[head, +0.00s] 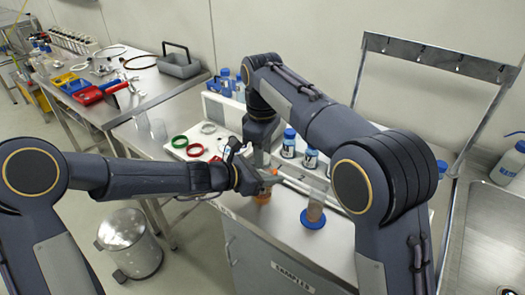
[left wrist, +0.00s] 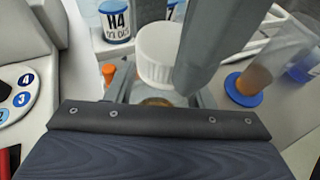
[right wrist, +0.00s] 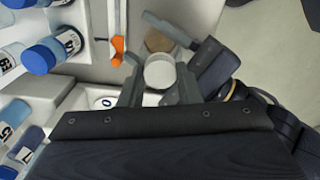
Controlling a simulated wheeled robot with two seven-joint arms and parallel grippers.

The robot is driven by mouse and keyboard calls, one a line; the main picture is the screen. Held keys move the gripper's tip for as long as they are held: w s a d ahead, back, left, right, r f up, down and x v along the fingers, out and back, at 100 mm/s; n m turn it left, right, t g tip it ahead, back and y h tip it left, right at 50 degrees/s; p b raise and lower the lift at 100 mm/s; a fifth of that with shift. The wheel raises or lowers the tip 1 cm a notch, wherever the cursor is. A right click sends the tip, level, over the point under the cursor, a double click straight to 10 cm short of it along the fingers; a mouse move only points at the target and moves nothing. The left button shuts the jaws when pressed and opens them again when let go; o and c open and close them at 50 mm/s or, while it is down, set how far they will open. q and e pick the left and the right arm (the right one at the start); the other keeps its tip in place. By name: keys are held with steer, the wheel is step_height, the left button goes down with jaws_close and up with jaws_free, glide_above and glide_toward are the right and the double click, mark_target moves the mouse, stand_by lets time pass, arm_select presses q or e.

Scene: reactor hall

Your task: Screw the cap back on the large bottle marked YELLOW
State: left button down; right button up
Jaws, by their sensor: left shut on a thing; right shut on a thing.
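My left gripper (head: 258,180) is shut on a brown-orange bottle (head: 263,197) at the front edge of the bench. The bottle's brown top (left wrist: 155,101) shows low between the left fingers, and it also shows in the right wrist view (right wrist: 158,40). No YELLOW marking is readable. My right gripper (right wrist: 158,90) reaches down from above and is shut on a white ribbed cap (right wrist: 160,73). The cap also shows in the left wrist view (left wrist: 159,52), upright and just above the bottle top. I cannot tell whether cap and bottle touch.
A cylinder of brown liquid on a blue base (head: 313,217) stands close on the right. Several blue-capped bottles (head: 289,145) stand behind. An orange-ended tool (right wrist: 118,52) is close to the grippers. Green and red rings (head: 180,142) lie to the left.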

steer(key=o, duration=1.1)
steer(key=shift+r, duration=2.3)
steer(key=shift+r+n, duration=1.1)
steer(key=shift+r, duration=0.6)
steer(key=shift+c, duration=0.4)
